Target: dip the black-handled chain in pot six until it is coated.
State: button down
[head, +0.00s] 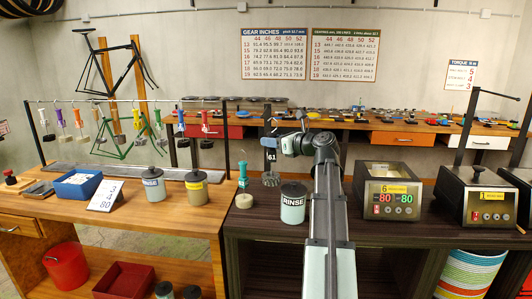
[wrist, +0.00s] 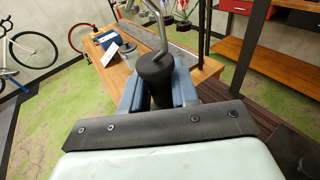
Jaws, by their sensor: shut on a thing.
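My gripper (head: 283,144) is shut on the black handle (head: 268,128) of the chain, left of my arm's wrist joint. In the wrist view the black handle (wrist: 156,82) sits between the blue-grey fingers, with a bent metal hook above it. A dark chain bundle (head: 271,179) hangs below the handle, above the dark bench's back edge. Pot six (head: 389,198) is a metal box with a "6" label and a display of red and green 80s. It stands right of my arm, well apart from the chain. Its pale contents show through the top opening.
The RINSE jar (head: 293,204) stands left of my arm, near the chain. A green-topped tool (head: 243,178) is beside it. Pot one (head: 480,198) stands farther right. A rack (head: 130,101) with colored-handled chains and several jars occupy the left bench. Bench space between my arm and pot six is narrow.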

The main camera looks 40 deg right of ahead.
jog(key=shift+s+d+r+n+y, duration=0.15)
jog(key=shift+d+r, duration=0.05)
jog(key=shift+r, duration=0.25)
jog(key=shift+s+d+r+n+y, duration=0.15)
jog(key=shift+r, duration=0.3)
jog(key=s+d+m+h, duration=0.2)
jog(key=s+d, duration=0.5)
jog(key=d, duration=0.5)
jog(key=s+d+r+m+h, duration=0.1)
jog(key=s+d+m+h, duration=0.1)
jog(key=s+d, duration=0.6)
jog(key=s+d+m+h, duration=0.1)
jog(key=s+d+h, duration=0.3)
jog(key=d, duration=1.4)
jog(key=shift+s+r+m, duration=0.15)
jog(key=shift+s+m, duration=0.25)
jog(key=shift+s, duration=1.55)
notch_tip(320, 180, down, 11)
jog(key=shift+r, duration=0.1)
dwell(0.8)
